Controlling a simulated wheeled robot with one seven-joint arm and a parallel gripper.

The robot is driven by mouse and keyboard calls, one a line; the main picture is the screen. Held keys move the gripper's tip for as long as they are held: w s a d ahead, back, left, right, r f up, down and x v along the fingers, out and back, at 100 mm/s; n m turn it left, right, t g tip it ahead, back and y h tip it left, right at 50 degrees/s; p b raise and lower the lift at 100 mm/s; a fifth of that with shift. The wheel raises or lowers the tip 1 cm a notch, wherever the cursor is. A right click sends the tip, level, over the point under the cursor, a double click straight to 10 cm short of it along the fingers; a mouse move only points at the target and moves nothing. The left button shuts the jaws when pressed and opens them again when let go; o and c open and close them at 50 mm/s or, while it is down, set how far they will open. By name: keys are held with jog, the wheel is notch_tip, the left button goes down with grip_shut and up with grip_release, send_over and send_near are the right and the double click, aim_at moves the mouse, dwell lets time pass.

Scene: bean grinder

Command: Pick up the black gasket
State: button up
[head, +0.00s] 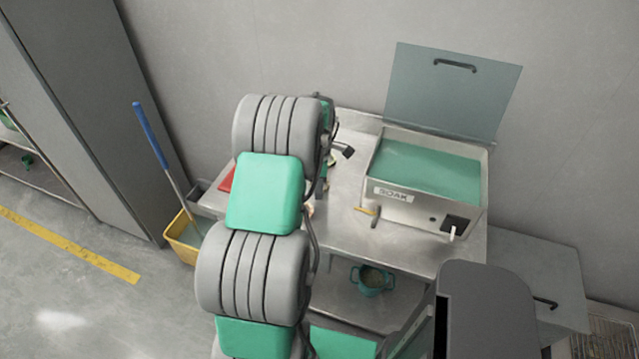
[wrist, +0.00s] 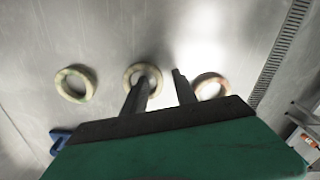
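Three pale cream rings lie on the metal surface in the wrist view: a left ring (wrist: 62,88), a middle ring (wrist: 143,67) and a right ring (wrist: 213,76). They have faint greenish or reddish marks. No ring there looks clearly black, so I cannot tell which is the black gasket. My gripper (wrist: 163,74) is open, its two dark fingers apart with nothing seen between them. The left finger overlaps the middle ring; the right finger is beside the right ring. Whether they touch is unclear. In the head view my arm hides the gripper and most of this spot.
The steel table (head: 400,245) bears a soak basin (head: 408,202) with a raised lid (head: 450,95). A red item (head: 227,180) lies at the table's left. A yellow bucket (head: 184,245) stands on the floor. In the wrist view a blue object (wrist: 60,141) is partly hidden by my gripper.

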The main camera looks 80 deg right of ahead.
grip_shut()
dwell(0.7)
